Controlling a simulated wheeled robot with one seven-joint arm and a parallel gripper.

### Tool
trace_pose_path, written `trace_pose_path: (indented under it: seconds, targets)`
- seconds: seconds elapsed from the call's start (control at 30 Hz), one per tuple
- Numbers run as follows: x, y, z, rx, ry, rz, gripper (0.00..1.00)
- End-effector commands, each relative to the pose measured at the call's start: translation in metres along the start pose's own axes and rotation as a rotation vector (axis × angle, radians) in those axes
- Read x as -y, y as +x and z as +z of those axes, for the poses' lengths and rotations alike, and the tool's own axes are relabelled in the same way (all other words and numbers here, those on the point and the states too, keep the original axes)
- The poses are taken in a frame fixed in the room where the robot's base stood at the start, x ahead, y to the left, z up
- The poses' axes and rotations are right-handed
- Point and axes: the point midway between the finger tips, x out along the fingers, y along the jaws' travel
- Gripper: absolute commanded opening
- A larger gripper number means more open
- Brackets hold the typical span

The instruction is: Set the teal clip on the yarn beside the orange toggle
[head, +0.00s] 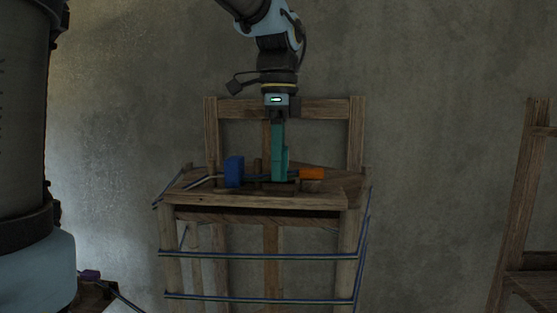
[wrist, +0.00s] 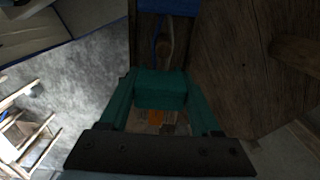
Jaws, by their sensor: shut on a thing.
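The teal clip (head: 279,152) is upright in my gripper (head: 277,118), which is shut on its upper end. The clip's lower end is at the top of the wooden loom, just left of the orange toggle (head: 311,173). Blue and pale yarn (head: 206,180) runs along the loom top. I cannot tell whether the clip touches the yarn.
A blue block (head: 234,172) stands on the loom top (head: 255,199), left of the clip. Wooden posts (head: 356,130) rise at the back. Yarn strands (head: 255,256) wrap the loom's front legs. Another wooden frame (head: 520,200) stands at the right.

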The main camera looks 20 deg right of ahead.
Motion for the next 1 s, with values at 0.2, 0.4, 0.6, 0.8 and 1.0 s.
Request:
trace_pose_path:
  seconds: [0.2,0.4,0.6,0.8,1.0]
  targets:
    - [0.0,0.0,0.0,0.0,0.0,0.0,0.11]
    - [0.0,0.005,0.0,0.0,0.0,0.0,0.11]
    - [0.0,0.013,0.0,0.0,0.0,0.0,0.11]
    - [0.0,0.018,0.0,0.0,0.0,0.0,0.11]
    - [0.0,0.019,0.0,0.0,0.0,0.001,0.11]
